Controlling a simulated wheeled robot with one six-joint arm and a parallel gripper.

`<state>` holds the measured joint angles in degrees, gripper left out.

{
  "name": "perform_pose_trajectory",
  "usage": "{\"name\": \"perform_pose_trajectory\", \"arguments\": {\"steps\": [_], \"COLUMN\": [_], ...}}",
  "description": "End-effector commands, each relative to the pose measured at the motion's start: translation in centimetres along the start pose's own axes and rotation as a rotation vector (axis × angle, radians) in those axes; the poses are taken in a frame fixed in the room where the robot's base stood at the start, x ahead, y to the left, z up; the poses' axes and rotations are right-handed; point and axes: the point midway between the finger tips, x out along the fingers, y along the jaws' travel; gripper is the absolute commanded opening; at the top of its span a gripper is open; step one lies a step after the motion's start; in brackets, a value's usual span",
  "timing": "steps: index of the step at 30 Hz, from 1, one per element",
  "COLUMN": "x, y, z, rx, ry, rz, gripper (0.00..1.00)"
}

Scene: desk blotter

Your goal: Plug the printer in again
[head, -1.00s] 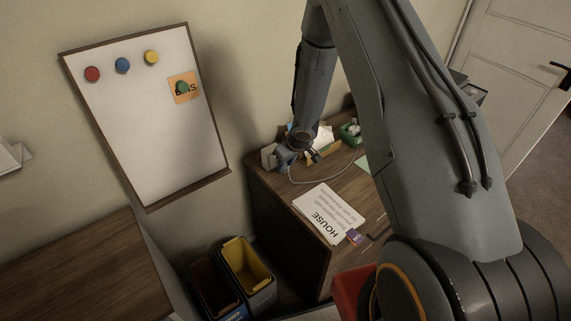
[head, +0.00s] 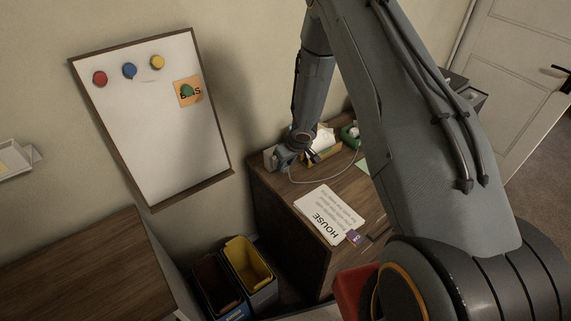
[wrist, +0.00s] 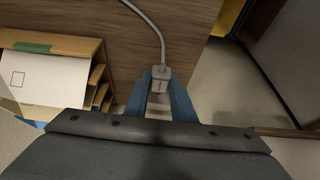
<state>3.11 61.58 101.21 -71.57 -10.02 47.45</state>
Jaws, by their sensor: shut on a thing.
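The printer's grey plug (wrist: 160,80) sits between the blue fingertips of my gripper (wrist: 160,88) in the wrist view. Its grey cable (wrist: 155,25) runs from the plug up across the wooden desk top. In the head view my gripper (head: 283,158) is low over the back left corner of the desk, beside a pale box-like block (head: 270,158). The plug itself is hidden there by the gripper, but the cable (head: 315,182) loops over the desk. Whether the plug touches a socket cannot be told. The printer is not clearly visible.
A wooden organiser with papers (wrist: 60,75) stands close to the gripper. A HOUSE paper stack (head: 328,213) lies on the desk (head: 290,225). Yellow-lined and brown-lined bins (head: 247,262) stand on the floor left of it. A whiteboard (head: 150,130) hangs on the wall.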

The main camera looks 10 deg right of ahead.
Motion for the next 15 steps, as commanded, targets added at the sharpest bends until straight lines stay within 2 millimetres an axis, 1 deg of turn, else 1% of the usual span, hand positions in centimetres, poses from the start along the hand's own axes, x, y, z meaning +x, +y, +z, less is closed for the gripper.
{"name": "perform_pose_trajectory", "arguments": {"steps": [15], "x": [0.15], "y": [0.00], "z": [-0.56], "rx": [-0.001], "ry": [0.000], "rz": [0.000], "gripper": [0.00]}}
